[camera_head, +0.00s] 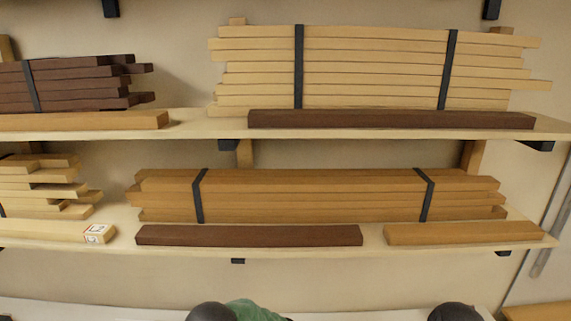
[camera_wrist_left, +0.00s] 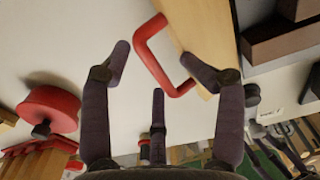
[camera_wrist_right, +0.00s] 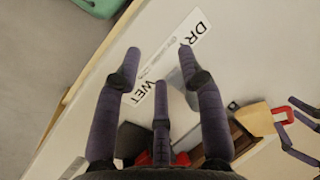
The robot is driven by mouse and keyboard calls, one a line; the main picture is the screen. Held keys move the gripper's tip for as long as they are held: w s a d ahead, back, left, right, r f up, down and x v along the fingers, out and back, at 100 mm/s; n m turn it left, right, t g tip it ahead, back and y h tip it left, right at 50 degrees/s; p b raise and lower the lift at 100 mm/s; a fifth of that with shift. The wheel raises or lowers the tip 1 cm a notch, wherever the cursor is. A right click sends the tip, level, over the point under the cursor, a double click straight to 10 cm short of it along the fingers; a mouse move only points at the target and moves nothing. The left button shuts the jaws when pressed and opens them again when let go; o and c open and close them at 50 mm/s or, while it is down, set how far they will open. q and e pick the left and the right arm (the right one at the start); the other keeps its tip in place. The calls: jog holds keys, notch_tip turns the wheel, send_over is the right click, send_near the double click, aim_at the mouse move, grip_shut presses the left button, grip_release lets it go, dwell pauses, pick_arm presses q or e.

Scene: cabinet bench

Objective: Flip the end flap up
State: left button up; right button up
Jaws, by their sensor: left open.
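A wooden board (camera_wrist_left: 208,30) with a red U-shaped handle (camera_wrist_left: 150,66) is in the left wrist view; it appears to be the end flap. My left gripper (camera_wrist_left: 155,55) is open, its fingers spread around the handle. I cannot tell whether they touch it. In the right wrist view the handle (camera_wrist_right: 282,113) shows beside a pale wooden piece (camera_wrist_right: 257,120), with purple fingers close to its right. My right gripper (camera_wrist_right: 158,52) is open and empty over a pale bench top (camera_wrist_right: 90,120). The flap and the gripper fingers are not visible in the head view.
A DRY/WET label (camera_wrist_right: 172,55) lies on the bench top. A red round knob (camera_wrist_left: 48,110) stands left in the left wrist view, with dark blocks (camera_wrist_left: 285,38) at upper right. Shelves (camera_head: 190,127) with strapped wood stacks (camera_head: 370,68) span the back wall.

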pick_arm(q)
jog(key=shift+o, duration=0.3)
jog(key=shift+s+a+f, duration=0.15)
jog(key=shift+s+f, duration=0.05)
jog(key=shift+r, duration=0.1)
jog(key=shift+c, duration=0.2)
jog(key=shift+d+r, duration=0.25)
jog(key=shift+d, duration=0.05)
jog(key=shift+c, duration=1.1)
pick_arm(e)
jog(key=shift+a+r, duration=0.1)
jog(key=shift+a, duration=0.05)
pick_arm(q)
jog(key=shift+w, duration=0.1)
jog(key=shift+w+d+r+p, duration=0.1)
jog(key=shift+r+p, duration=0.85)
jog(key=shift+r, duration=0.4)
pick_arm(e)
jog(key=shift+r, duration=0.75)
pick_arm(q)
notch_tip(320, 180, up, 6)
jog(key=p, duration=0.3)
jog(key=shift+r+p, duration=0.25)
jog(key=shift+p, duration=0.05)
pick_arm(e)
notch_tip(320, 180, up, 4)
jog(key=shift+f, duration=0.15)
